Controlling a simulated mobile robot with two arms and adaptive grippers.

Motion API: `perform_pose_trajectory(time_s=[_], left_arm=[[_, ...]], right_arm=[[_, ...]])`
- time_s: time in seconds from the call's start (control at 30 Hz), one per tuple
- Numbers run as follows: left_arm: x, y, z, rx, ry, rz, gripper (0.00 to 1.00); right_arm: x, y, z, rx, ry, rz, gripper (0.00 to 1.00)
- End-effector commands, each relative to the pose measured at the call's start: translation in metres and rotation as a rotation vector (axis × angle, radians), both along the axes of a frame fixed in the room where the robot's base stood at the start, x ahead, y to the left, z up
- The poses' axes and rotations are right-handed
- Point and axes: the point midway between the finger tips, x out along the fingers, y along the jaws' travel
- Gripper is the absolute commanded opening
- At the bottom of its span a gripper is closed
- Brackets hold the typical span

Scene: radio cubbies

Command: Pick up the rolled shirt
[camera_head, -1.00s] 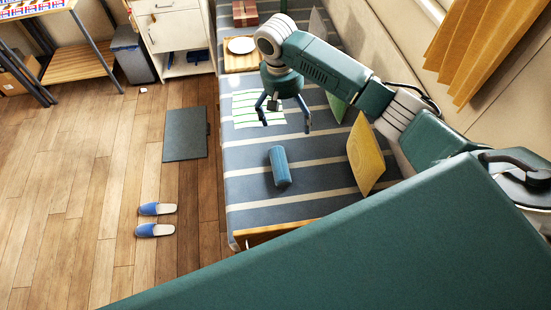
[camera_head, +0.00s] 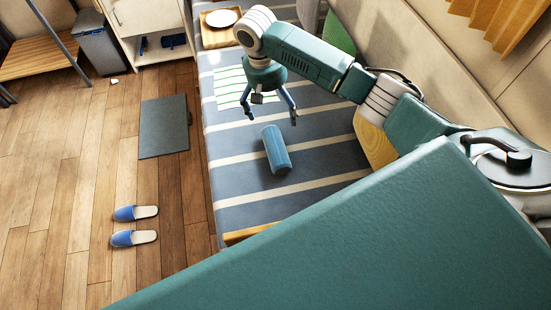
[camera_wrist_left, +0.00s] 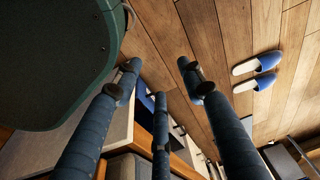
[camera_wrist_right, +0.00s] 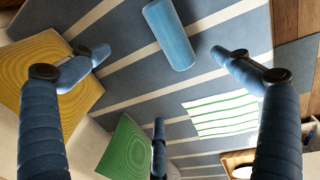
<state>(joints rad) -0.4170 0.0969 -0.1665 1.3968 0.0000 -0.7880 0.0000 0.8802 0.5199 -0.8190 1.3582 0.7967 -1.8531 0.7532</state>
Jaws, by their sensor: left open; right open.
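The rolled shirt (camera_head: 276,150) is a blue cylinder lying on the striped bed (camera_head: 240,178) in the head view. It also shows at the top of the right wrist view (camera_wrist_right: 170,36). My right gripper (camera_head: 270,116) is open and empty above the bed, a little beyond the shirt in the head view. In the right wrist view its spread fingers (camera_wrist_right: 158,58) frame the shirt from either side without touching it. My left gripper (camera_wrist_left: 158,68) is open and empty in the left wrist view, with wooden floor behind it. The left gripper is not visible in the head view.
A green-striped cloth (camera_head: 231,87) lies on the bed beyond the shirt. A yellow cushion (camera_head: 374,140) and a green one (camera_head: 338,36) lean along the wall side. A tray (camera_head: 214,36) with a white plate is farther back. Blue slippers (camera_head: 134,238) and a dark mat (camera_head: 163,126) lie on the floor.

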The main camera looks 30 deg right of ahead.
Motion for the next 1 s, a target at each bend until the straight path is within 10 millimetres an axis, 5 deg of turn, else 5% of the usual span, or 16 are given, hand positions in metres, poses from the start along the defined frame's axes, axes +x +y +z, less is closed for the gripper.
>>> perform_pose_trajectory(time_s=[0.03, 0.2, 0.47, 1.0], left_arm=[[0.011, -0.001, -0.026, -0.002, -0.014, 0.002, 0.4], [0.033, -0.004, -0.027, -0.004, -0.034, 0.007, 0.4], [0.044, -0.006, -0.014, -0.005, -0.049, 0.01, 0.4], [0.054, -0.006, 0.044, -0.007, -0.079, 0.015, 0.4]], right_arm=[[0.0, 0.0, -0.044, 0.0, 0.0, 0.0, 1.0], [0.0, 0.0, -0.095, 0.001, -0.001, 0.0, 1.0], [0.0, -0.001, -0.122, 0.0, -0.001, 0.0, 1.0], [-0.001, -0.011, -0.18, -0.001, 0.001, -0.001, 1.0]])
